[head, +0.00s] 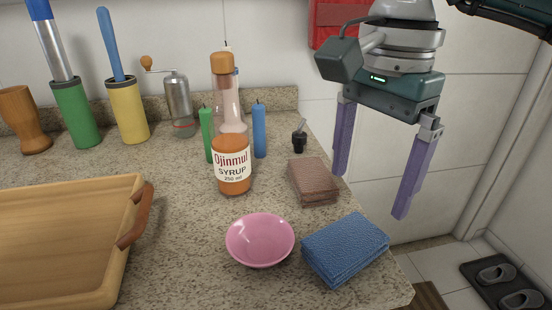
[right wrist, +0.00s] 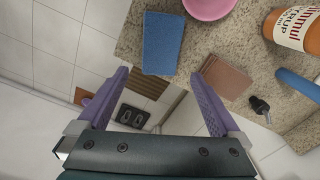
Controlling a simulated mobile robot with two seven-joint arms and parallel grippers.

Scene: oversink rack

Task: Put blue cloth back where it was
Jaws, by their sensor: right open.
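The folded blue cloth (head: 345,248) lies on the speckled counter near its front right corner, right of a pink bowl (head: 260,240). It also shows in the right wrist view (right wrist: 162,43), at the counter edge beyond my fingers. My right gripper (head: 370,190) is open and empty, its two purple fingers pointing down, held off the right edge of the counter above the floor. It is apart from the cloth, up and to the right of it. A folded brown cloth (head: 313,181) lies behind the blue one, near the right edge. My left gripper is out of view.
A syrup bottle (head: 232,165), green candle (head: 207,135), blue candle (head: 259,133) and small dark-based item (head: 299,140) stand behind the cloths. A wooden tray (head: 60,235) fills the left. A red item (head: 333,25) hangs on the wall. Slippers (head: 497,273) lie on the floor mat.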

